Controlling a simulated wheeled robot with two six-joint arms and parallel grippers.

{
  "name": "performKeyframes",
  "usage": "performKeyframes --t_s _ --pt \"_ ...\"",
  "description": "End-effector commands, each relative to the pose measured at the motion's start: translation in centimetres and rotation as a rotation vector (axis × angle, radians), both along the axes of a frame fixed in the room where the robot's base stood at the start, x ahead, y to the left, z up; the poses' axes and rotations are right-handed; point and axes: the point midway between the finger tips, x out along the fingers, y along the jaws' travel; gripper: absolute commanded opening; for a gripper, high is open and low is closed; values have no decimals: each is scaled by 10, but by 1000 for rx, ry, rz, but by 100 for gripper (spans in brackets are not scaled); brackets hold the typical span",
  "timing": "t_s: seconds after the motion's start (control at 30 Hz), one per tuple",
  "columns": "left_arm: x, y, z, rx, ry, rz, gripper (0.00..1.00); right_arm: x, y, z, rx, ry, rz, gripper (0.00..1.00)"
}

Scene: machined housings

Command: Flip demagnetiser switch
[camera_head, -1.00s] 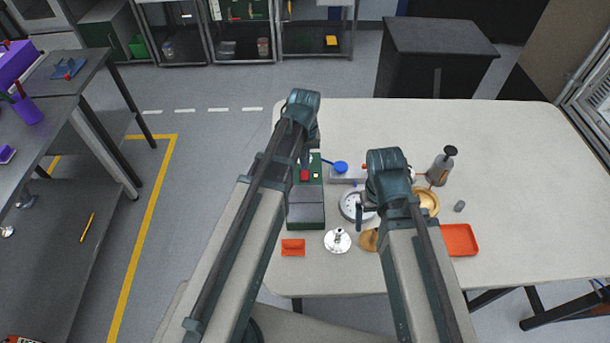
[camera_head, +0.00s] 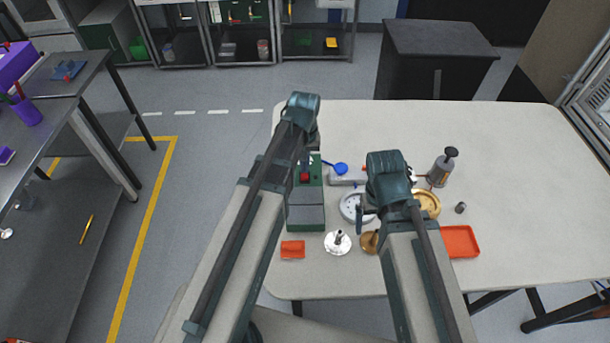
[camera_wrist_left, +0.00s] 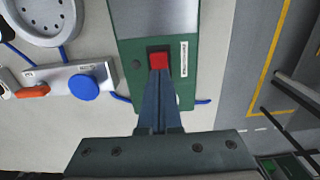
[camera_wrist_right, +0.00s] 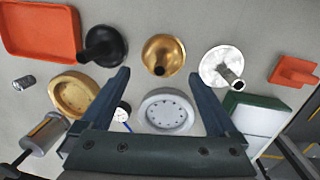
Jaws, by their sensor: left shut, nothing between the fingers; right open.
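The demagnetiser is a green box (camera_head: 319,218) with a grey top plate, on the table in the head view. It also shows in the left wrist view (camera_wrist_left: 125,40). Its red switch (camera_wrist_left: 158,60) sits in a dark frame beside a white label. My left gripper (camera_wrist_left: 158,72) is shut and empty, its fingertips right at the near edge of the red switch; I cannot tell whether they touch. The fingers partly cover the switch. My right gripper (camera_wrist_right: 160,73) is open and empty above the table, over the round parts.
Near the box are a blue knob (camera_wrist_left: 83,88) on a grey unit, a white round housing (camera_wrist_right: 166,112), a brass housing (camera_wrist_right: 73,94), a silver flanged part (camera_wrist_right: 215,66) and an orange tray (camera_wrist_right: 42,32). A pump bottle (camera_head: 442,170) stands right. The table's far right is clear.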

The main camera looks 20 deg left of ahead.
Motion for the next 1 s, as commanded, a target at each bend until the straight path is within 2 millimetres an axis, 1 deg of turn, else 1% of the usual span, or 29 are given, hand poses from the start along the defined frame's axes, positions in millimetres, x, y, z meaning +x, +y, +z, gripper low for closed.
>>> performKeyframes --t_s 0.03,0.1,0.73,0.83,1.0 --pt "0 0 7 0 0 0 0 0 0 7 0 0 0 95" --pt "0 0 13 0 0 0 0 0 0 13 0 0 0 95" --pt "0 0 61 0 0 0 0 0 0 61 2 0 -9 95" --pt "0 0 66 0 0 0 0 0 0 66 2 0 -10 95" --pt "0 0 65 0 0 0 0 0 0 65 2 -1 -11 95"
